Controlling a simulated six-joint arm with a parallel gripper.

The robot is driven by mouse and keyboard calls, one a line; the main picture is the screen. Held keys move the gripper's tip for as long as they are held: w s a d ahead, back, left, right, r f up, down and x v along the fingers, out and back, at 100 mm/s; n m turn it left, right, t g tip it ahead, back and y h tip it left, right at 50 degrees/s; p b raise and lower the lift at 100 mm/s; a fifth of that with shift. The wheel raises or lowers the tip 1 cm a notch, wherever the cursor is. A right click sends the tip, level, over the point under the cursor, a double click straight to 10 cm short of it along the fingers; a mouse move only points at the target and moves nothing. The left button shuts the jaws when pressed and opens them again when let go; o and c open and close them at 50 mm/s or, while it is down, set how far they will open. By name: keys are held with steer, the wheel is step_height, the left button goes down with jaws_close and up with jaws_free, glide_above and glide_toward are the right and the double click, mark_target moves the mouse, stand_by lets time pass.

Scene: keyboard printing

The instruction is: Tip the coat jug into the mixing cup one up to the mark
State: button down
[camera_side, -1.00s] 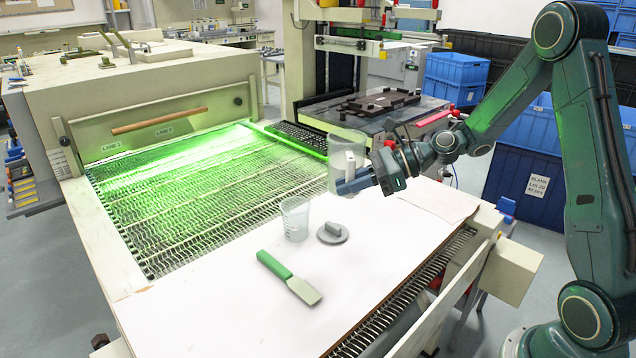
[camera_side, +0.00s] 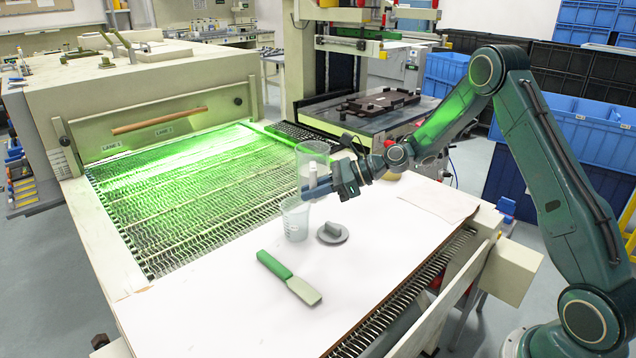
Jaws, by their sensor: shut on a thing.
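The mixing cup (camera_side: 295,221) is a clear cup with markings, standing upright on the white worktop. My gripper (camera_side: 318,190) is shut on the coat jug (camera_side: 313,160), a clear jug with a pale handle. The jug is up in the air, close above and slightly right of the cup's rim in the picture. It looks upright or nearly so. I cannot make out any liquid level in the jug or the cup.
A grey round lid with a knob (camera_side: 333,233) lies right of the cup. A green-handled spatula (camera_side: 289,277) lies in front. A wire-mesh conveyor (camera_side: 185,200) runs at left. The front of the white worktop (camera_side: 200,315) is clear.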

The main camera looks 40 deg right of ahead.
steer(key=shift+d+r, duration=0.1)
steer(key=h, duration=0.1)
steer(key=d+g+h, duration=0.1)
steer(key=shift+s+d+n+h, duration=0.3)
steer(key=shift+n, duration=0.1)
steer(key=h, duration=0.1)
steer(key=d+g+h, duration=0.1)
steer(key=h, duration=0.1)
steer(key=shift+s+d+f+n+g, duration=0.25)
steer(key=shift+s+d+n+g, duration=0.05)
steer(key=shift+d+g, duration=0.1)
stand_by(0.3)
steer(key=shift+s+d+f+n+g+h, duration=0.15)
steer(key=shift+d+f+g+h, duration=0.15)
steer(key=shift+h, duration=0.4)
steer(key=shift+s+d+f+n+g+h, duration=0.1)
steer(key=shift+d+f+n+g+h, duration=0.15)
steer(key=shift+h, duration=0.45)
steer(key=shift+s+d+f+n+g+h, duration=0.1)
steer(key=shift+d+f+g+h, duration=0.2)
steer(key=shift+h, duration=0.4)
